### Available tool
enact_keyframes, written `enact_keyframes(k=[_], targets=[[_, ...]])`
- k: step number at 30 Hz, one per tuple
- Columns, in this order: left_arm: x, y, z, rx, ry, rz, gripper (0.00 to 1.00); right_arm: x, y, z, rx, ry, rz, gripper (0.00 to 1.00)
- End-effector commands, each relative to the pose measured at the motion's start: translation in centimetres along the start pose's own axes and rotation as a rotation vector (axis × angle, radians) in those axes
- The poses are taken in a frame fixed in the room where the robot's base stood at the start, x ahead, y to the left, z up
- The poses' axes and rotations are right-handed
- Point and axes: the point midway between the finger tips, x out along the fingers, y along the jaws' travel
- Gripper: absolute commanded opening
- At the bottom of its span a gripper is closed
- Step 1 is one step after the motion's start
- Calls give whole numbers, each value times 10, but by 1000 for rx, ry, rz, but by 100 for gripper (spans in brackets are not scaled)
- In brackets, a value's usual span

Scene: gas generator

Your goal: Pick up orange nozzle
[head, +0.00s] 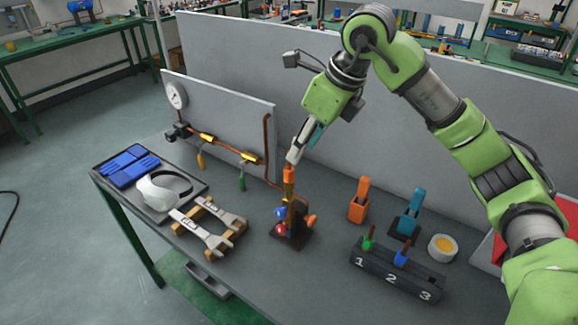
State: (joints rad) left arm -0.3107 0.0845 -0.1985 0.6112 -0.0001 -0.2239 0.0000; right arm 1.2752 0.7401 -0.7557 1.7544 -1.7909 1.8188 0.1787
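An orange piece (289,175), which looks like the orange nozzle, stands upright at the top of a small dark stand with a brown upright part (298,215). My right gripper (294,157) points down from above, its fingertips at the top of this orange piece. The fingers are seen nearly side-on, so I cannot tell whether they are closed on it or only beside it. A black rack (395,272) marked 1, 2, 3 holds a green nozzle (369,240) and a blue nozzle (402,255); no nozzle shows at 3. My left gripper is not in view.
An orange holder (358,208), a teal holder (410,215) and a round tin (442,247) stand right of the stand. Copper piping with a gauge (177,96) runs along the grey panel behind.

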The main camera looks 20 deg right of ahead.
Motion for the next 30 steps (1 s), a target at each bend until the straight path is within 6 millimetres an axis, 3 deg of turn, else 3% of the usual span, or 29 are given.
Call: enact_keyframes(k=[5, 11, 16, 22, 30], targets=[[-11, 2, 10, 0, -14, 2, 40, 31, 1, 0, 2, 3, 3, 37], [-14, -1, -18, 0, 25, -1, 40, 46, 0, 1, 1, 0, 0, 37], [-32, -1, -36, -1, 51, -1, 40, 65, 4, 2, 1, 5, 5, 37], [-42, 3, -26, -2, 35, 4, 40, 92, 4, 2, 1, 1, 2, 37], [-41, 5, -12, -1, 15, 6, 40, 98, 3, 1, 0, -1, -1, 37]])
